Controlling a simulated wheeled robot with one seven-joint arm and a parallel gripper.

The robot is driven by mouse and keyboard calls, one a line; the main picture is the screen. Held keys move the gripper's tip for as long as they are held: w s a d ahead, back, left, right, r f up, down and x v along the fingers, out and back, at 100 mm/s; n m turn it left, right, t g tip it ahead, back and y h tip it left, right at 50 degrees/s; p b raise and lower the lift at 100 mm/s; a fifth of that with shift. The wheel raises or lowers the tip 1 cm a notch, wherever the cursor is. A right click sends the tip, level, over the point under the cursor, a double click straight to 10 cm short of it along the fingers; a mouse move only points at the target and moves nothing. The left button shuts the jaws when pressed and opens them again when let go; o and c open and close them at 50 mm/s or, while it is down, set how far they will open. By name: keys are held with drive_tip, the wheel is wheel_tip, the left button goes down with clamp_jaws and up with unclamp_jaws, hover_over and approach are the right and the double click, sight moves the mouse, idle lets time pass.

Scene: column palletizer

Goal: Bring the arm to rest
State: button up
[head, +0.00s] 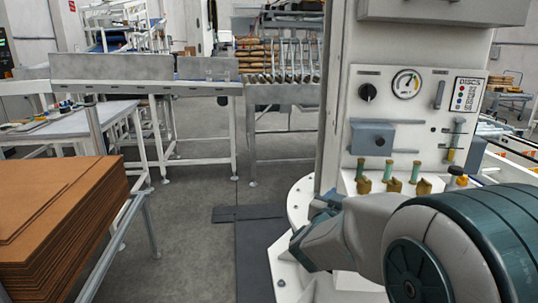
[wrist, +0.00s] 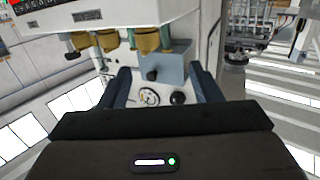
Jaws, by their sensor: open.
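My gripper (wrist: 158,76) shows in the wrist view with its two dark blue fingers spread apart. Nothing is held between them. Beyond the fingers is a pale machine panel with a round gauge (wrist: 149,97), a dark knob (wrist: 178,98) and a blue-grey box (wrist: 172,62), seen upside down. In the head view, my grey and teal arm fills the lower right, in front of the machine column (head: 337,100). I cannot make out the gripper's fingers in the head view.
The control panel (head: 420,88) and several brass valves (head: 393,184) are close to my arm. A stack of brown sheets (head: 65,215) stands at the left. A conveyor (head: 145,88) crosses behind.

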drive_tip(key=s+a+r+n+g+y+p, duration=0.3)
drive_tip(key=s+a+n+y+p, duration=0.4)
drive_tip(key=a+y, duration=0.5)
drive_tip(key=s+d+g+p, duration=0.1)
drive_tip(key=s+g, duration=0.3)
drive_tip(key=s, duration=0.5)
drive_tip(key=s+d+g+h+p, duration=0.1)
drive_tip(key=s+g+p, duration=0.3)
drive_tip(key=s, duration=0.5)
drive_tip(key=shift+d+f, duration=0.35)
drive_tip(key=shift+f, duration=0.05)
idle(0.4)
